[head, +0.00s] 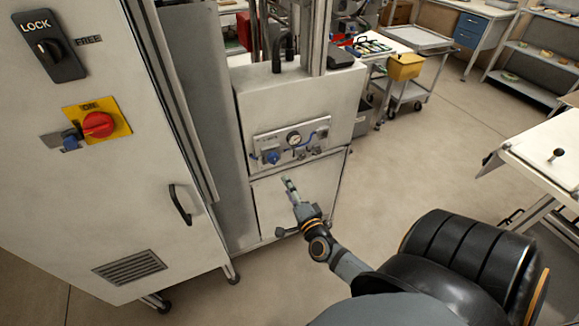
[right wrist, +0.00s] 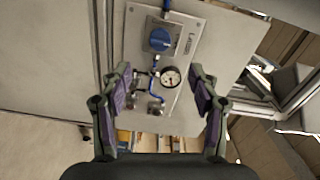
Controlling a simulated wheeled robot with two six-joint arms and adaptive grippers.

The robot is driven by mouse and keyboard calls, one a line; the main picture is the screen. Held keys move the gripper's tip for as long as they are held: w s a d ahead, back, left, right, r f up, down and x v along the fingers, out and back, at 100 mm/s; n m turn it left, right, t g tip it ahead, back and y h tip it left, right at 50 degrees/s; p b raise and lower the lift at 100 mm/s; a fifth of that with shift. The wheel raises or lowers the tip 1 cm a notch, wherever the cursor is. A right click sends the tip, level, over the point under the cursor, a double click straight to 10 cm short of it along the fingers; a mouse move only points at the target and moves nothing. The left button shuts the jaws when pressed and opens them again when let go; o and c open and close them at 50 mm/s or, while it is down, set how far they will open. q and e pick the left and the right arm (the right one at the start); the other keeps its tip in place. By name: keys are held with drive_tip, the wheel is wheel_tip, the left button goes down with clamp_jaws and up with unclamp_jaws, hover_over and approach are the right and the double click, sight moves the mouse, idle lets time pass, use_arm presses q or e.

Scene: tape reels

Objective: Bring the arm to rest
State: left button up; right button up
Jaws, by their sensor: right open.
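My right gripper (head: 290,188) is in front of the machine's lower front in the head view, a little below the gauge panel (head: 290,143). In the right wrist view its two fingers (right wrist: 160,92) are spread apart with nothing between them. Behind the fingers that view shows the gauge panel (right wrist: 190,50) with a round gauge (right wrist: 170,77) and a blue knob (right wrist: 160,40). The gripper looks apart from the panel. My left gripper is not in view.
A tall grey cabinet (head: 150,225) with a red switch (head: 98,124) and a black handle (head: 180,205) stands at the left. A cart with a yellow bin (head: 404,67) is at the back. A white table (head: 550,150) stands at the right. The middle floor (head: 420,160) is clear.

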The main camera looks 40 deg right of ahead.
drive_tip(key=s+a+f+n+g+y, duration=0.1)
drive_tip(key=s+f+n+g, duration=0.25)
drive_tip(key=f, duration=0.65)
drive_tip(key=s+a+f+n+g+y, duration=0.15)
drive_tip(key=s+f+n, duration=0.3)
drive_tip(key=f, duration=0.55)
drive_tip(key=s+f+n+g+y, duration=0.1)
drive_tip(key=s+f+n+g, duration=0.25)
drive_tip(key=f, duration=0.65)
drive_tip(key=s+a+f+n+g, duration=0.1)
drive_tip(key=s+f+n+g, duration=0.2)
drive_tip(key=s+f, duration=0.4)
drive_tip(key=s+a+f+n+g, duration=0.2)
drive_tip(key=s+f+n+g, duration=0.2)
drive_tip(key=s, duration=1.4)
wheel_tip(320, 180, down, 3)
drive_tip(key=shift+s+a+f+g, duration=0.15)
drive_tip(key=shift+s+f+g, duration=0.05)
drive_tip(key=shift+s+g, duration=0.15)
